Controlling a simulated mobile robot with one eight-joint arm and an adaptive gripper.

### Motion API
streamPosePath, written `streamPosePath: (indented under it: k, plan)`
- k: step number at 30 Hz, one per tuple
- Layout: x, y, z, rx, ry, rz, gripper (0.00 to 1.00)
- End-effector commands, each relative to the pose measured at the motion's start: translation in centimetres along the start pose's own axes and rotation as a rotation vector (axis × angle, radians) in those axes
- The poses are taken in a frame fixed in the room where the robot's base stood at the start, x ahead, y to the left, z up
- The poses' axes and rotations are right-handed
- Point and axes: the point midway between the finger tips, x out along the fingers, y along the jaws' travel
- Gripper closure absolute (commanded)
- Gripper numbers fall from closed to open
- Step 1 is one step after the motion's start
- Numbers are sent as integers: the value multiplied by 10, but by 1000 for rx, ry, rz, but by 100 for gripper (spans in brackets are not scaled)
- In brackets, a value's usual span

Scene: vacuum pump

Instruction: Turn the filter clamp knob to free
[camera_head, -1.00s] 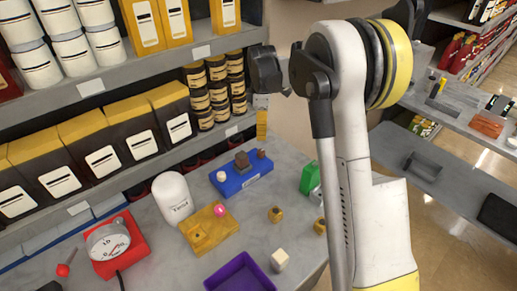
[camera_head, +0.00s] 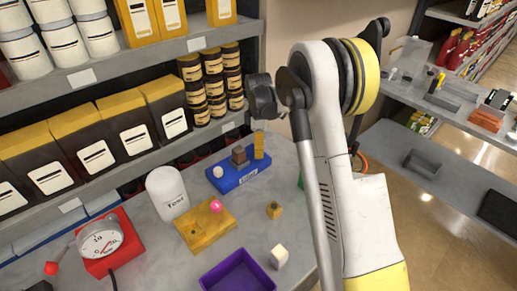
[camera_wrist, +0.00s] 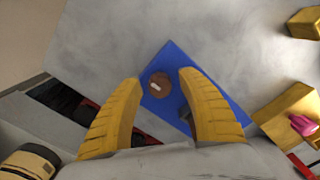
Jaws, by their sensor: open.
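A blue base (camera_head: 238,182) stands on the grey bench, with a white round piece (camera_head: 218,172) and a brown block (camera_head: 239,155) on it. In the wrist view the blue base (camera_wrist: 172,60) carries a round brown knob (camera_wrist: 158,85) with a white mark on top, which looks like the clamp knob. My gripper (camera_wrist: 160,76) is open, its two yellow fingers on either side of the knob in that view. I cannot tell whether they touch it. In the head view a yellow finger (camera_head: 259,145) covers the knob. My right finger partly hides a dark block.
A yellow block (camera_head: 207,230) with a pink knob, a white canister (camera_head: 168,193), a red gauge unit (camera_head: 112,245), a purple tray (camera_head: 238,272) and a white cube (camera_head: 279,257) share the bench. Loaded shelves (camera_head: 150,60) stand close behind the base.

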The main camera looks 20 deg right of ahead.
Motion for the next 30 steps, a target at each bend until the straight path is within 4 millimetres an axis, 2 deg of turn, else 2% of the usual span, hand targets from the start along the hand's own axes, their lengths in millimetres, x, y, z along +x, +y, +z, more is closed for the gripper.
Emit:
streamPosePath:
  k: [2,6,7,20,30]
  plan:
    - [0,0,0,0,0,0,53]
    - [0,0,0,0,0,0,94]
    - [0,0,0,0,0,0,100]
    - [0,0,0,58,0,0,100]
    - [-1,0,0,307,0,0,100]
